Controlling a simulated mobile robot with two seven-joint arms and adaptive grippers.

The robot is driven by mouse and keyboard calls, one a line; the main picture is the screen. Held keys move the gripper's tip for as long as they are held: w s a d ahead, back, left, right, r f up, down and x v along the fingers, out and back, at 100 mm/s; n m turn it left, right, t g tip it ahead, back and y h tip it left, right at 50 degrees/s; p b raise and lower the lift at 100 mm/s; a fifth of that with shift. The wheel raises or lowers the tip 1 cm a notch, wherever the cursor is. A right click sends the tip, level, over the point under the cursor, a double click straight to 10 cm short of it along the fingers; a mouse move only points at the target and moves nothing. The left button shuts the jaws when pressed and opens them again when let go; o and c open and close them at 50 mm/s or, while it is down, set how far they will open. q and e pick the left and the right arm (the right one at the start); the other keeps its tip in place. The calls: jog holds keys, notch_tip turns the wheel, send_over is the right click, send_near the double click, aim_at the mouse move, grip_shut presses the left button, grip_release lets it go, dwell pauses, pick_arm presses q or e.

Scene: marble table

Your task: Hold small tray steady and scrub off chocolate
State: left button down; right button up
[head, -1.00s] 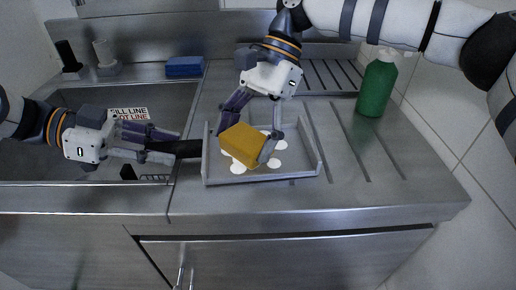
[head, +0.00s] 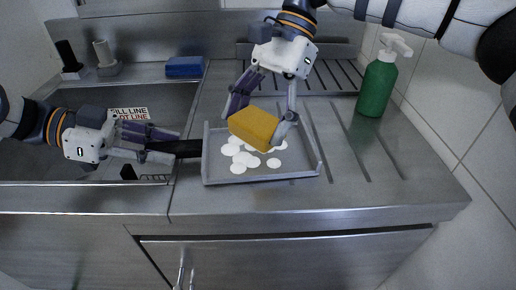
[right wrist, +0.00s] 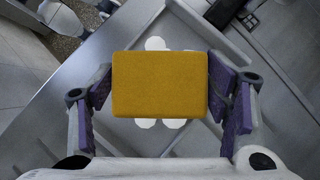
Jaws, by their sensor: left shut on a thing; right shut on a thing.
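The small grey tray (head: 300,172) lies on the steel counter at the sink's right edge. Several white round spots (head: 240,158) show on its floor; I see no brown chocolate. My left gripper (head: 172,149) is shut on the tray's black handle (head: 188,148) at the tray's left side. My right gripper (head: 264,118) is shut on a yellow sponge (head: 254,126) over the tray's back part. The sponge also fills the middle of the right wrist view (right wrist: 160,85), between the purple finger pads, and hides some spots. I cannot tell whether it touches the tray floor.
A green pump bottle (head: 376,84) stands at the back right. A blue block (head: 184,66) lies on the ledge behind the sink (head: 170,98). A drain rack (head: 335,75) is behind the tray. The grooved counter right of the tray is clear.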

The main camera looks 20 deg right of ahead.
pick_arm(q)
jog(key=c, duration=1.2)
grip_release()
jog(key=shift+c, duration=0.2)
jog(key=v, duration=1.2)
pick_arm(e)
jog(key=shift+f, duration=0.1)
